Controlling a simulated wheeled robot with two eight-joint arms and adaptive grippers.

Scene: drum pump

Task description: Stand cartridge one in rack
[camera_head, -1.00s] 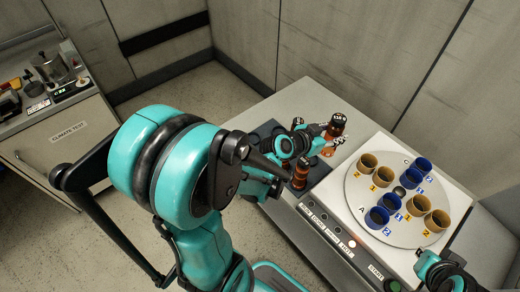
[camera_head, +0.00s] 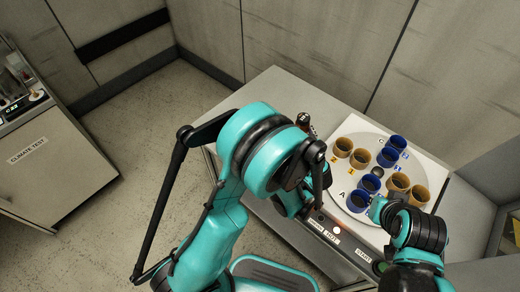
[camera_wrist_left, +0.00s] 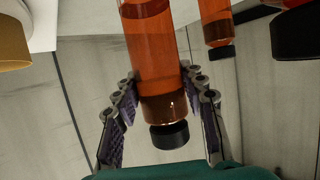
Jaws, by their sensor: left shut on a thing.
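In the left wrist view an amber see-through cartridge (camera_wrist_left: 160,55) with a black end cap (camera_wrist_left: 170,135) sits between the fingers of my left gripper (camera_wrist_left: 163,88), which is shut on it. I cannot read a number on it. In the head view my left arm hides this gripper and the cartridge. Another amber cartridge (camera_wrist_left: 215,25) shows beside it in the wrist view, apart from the fingers. A dark-topped bottle (camera_head: 305,119) stands behind my left arm. My right arm reaches in over the disc's near edge; its fingers cannot be made out. No rack can be told for certain.
A round white disc (camera_head: 342,178) carries several blue cups (camera_head: 397,144) and ochre cups (camera_head: 343,147), labelled 1 and 2. A button panel with a lit button (camera_head: 337,230) runs along the bench front. A climate test cabinet (camera_head: 50,170) stands at the left, with open floor between.

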